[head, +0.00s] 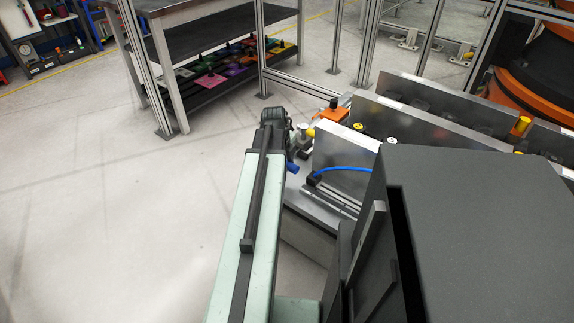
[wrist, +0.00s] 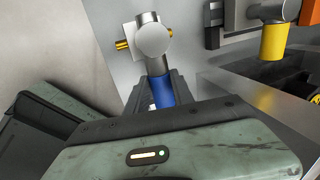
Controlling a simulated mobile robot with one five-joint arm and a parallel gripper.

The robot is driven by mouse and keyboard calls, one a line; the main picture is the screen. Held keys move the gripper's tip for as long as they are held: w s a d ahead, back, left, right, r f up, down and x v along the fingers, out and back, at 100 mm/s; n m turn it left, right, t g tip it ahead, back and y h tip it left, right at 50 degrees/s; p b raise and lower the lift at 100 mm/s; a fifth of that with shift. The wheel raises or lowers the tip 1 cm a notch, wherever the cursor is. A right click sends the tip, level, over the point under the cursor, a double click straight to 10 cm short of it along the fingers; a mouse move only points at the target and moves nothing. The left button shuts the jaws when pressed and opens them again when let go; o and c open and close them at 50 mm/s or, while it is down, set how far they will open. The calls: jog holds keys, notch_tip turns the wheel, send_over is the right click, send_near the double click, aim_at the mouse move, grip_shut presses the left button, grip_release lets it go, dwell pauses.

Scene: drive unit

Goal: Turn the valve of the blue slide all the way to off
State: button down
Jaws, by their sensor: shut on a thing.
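The valve (wrist: 151,38) shows in the wrist view as a round grey metal body with a brass fitting on its left, mounted on a pale plate. Its blue handle (wrist: 159,92) hangs down in the picture from the round body. My gripper (wrist: 160,84) is shut on the blue handle, with one dark finger on each side. The handle's lower end is hidden behind my gripper's body. In the head view a small blue piece (head: 292,167) shows beside the end of my arm, but my fingers are hidden there.
A second valve with a yellow handle (wrist: 273,42) stands at the right in the wrist view, near an orange block. Metal slide plates (head: 345,145) and a blue cable (head: 346,170) lie right of my arm. Open floor (head: 120,220) lies to the left.

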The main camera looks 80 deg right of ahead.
jog(key=shift+s+a, duration=0.15)
jog(key=shift+a, duration=0.1)
jog(key=c, duration=1.1)
grip_release()
jog(key=p+v, duration=0.7)
jog(key=shift+r+p, duration=0.3)
jog(key=shift+r, duration=0.05)
